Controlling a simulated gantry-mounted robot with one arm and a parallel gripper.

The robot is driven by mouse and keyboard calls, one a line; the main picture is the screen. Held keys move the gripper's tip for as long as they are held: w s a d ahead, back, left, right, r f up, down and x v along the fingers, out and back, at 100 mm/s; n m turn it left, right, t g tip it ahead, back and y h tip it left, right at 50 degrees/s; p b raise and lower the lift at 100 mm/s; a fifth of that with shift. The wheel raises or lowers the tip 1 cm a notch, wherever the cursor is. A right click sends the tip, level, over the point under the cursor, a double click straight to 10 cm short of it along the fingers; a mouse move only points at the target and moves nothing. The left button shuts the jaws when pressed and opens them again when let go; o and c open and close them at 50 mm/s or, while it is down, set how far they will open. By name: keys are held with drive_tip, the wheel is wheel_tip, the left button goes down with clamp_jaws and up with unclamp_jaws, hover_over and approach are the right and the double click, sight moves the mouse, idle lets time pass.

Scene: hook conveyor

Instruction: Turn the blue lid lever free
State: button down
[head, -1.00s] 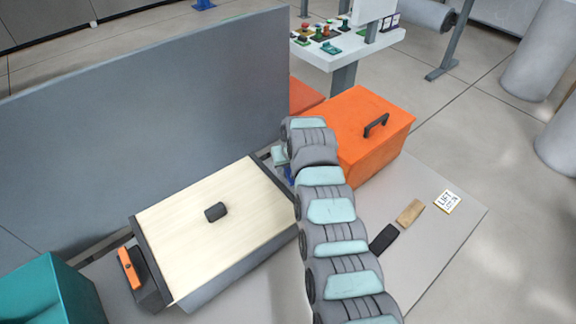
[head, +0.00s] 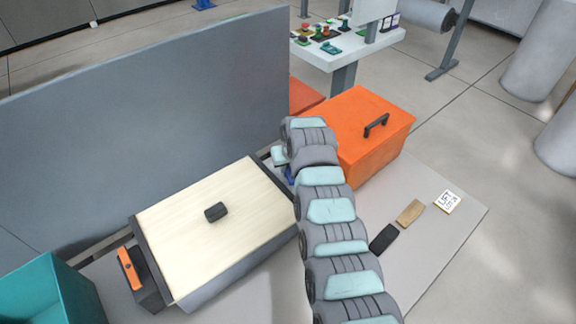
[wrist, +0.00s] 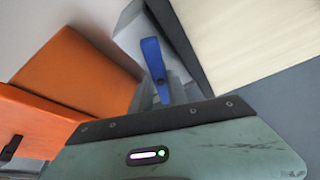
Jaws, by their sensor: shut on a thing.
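The blue lever (wrist: 153,60) stands up in the middle of the wrist view, beside the corner of the box with the pale wooden lid. A small bit of the lever's blue (head: 289,174) shows in the head view, left of my arm. My gripper (wrist: 170,94) is shut on the lever's lower part. The finger contact is small and partly hidden by the gripper body. In the head view my arm covers most of the gripper. The pale wooden lid (head: 180,245) lies flat on the grey box, with a dark knob (head: 215,211) on top.
An orange lever (head: 131,268) sits at the box's left end. An orange box with a dark handle (head: 365,135) stands close behind my arm. A grey panel (head: 150,130) rises behind the lidded box. A teal bin (head: 75,295) is at lower left. Small blocks lie at right.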

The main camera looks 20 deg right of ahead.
drive_tip(key=n+b, duration=0.1)
drive_tip(key=n+y+b, duration=0.1)
drive_tip(key=b, duration=0.1)
drive_tip(key=shift+d+f+n, duration=0.15)
drive_tip(key=shift+f+n, duration=0.2)
drive_tip(key=shift+n, duration=0.05)
drive_tip(key=shift+d+n+b, duration=0.1)
drive_tip(key=shift+n+b, duration=0.3)
drive_tip(key=shift+b, duration=0.2)
drive_tip(key=shift+r+n+y+b, duration=0.2)
drive_tip(key=shift+n+y+b, duration=0.25)
drive_tip(key=shift+b, duration=0.25)
drive_tip(key=shift+r, duration=0.1)
drive_tip(key=c, duration=1.3)
unclamp_jaws()
drive_tip(key=shift+r, duration=0.2)
